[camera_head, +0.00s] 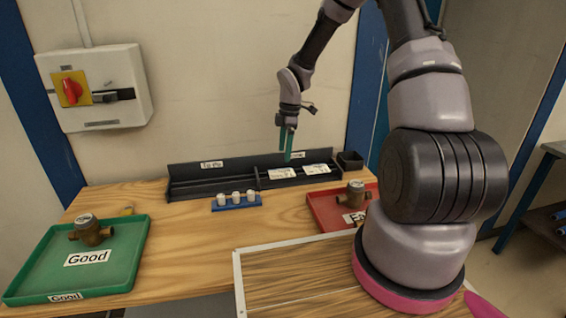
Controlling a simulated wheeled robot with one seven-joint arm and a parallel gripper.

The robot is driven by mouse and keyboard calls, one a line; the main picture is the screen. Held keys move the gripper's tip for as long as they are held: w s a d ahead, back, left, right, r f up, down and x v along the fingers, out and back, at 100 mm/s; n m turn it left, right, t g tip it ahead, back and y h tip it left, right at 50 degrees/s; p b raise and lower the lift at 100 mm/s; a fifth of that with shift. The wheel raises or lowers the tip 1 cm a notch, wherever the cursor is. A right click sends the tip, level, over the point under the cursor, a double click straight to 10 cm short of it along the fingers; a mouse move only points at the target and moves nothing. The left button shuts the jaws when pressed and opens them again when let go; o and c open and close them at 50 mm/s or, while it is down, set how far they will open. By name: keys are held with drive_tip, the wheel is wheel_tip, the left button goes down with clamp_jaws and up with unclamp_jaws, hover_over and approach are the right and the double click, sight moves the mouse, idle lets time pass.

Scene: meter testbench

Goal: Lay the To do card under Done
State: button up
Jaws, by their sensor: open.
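A long black rack (200,187) stands at the back of the bench. A "To do" label (212,164) is on its left part. A second label (297,155), partly hidden by my gripper and likely "Done", is on its right part. Two white cards lie side by side in the right part, a left card (282,173) and a right card (316,169); their print is too small to read. No card shows under "To do". My gripper (288,155) points down with teal fingers, open, just above the left card and apart from it as far as I can tell.
A blue holder (237,203) with three white pieces sits before the rack. A green "Good" tray (125,246) with a brass meter (91,232) is at left. A red tray (323,212) with another meter (355,194) is at right. A small black bin (350,160) stands beside the rack.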

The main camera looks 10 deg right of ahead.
drive_tip(key=s+d+r+m+t, duration=0.1)
drive_tip(key=s+r+m, duration=0.2)
drive_tip(key=r, duration=0.5)
drive_tip(key=s+d+r+m+t+h, duration=0.15)
drive_tip(key=s+r+m, duration=0.25)
drive_tip(key=r, duration=0.4)
drive_tip(key=s+d+r+m+t, duration=0.1)
drive_tip(key=s+d+r+m, duration=0.15)
drive_tip(key=r, duration=0.65)
drive_tip(key=s+r+m+t, duration=0.1)
drive_tip(key=s+r+m, duration=0.2)
drive_tip(key=s, duration=0.3)
drive_tip(key=s+r+m+t+y, duration=0.1)
drive_tip(key=s+r+m, duration=0.2)
drive_tip(key=s+m, duration=0.2)
drive_tip(key=s+r+m+t+y, duration=0.1)
drive_tip(key=s+r+m+t, duration=0.1)
drive_tip(key=s+m, duration=0.3)
drive_tip(key=shift+s+r, duration=0.8)
drive_tip(key=shift+s, duration=0.1)
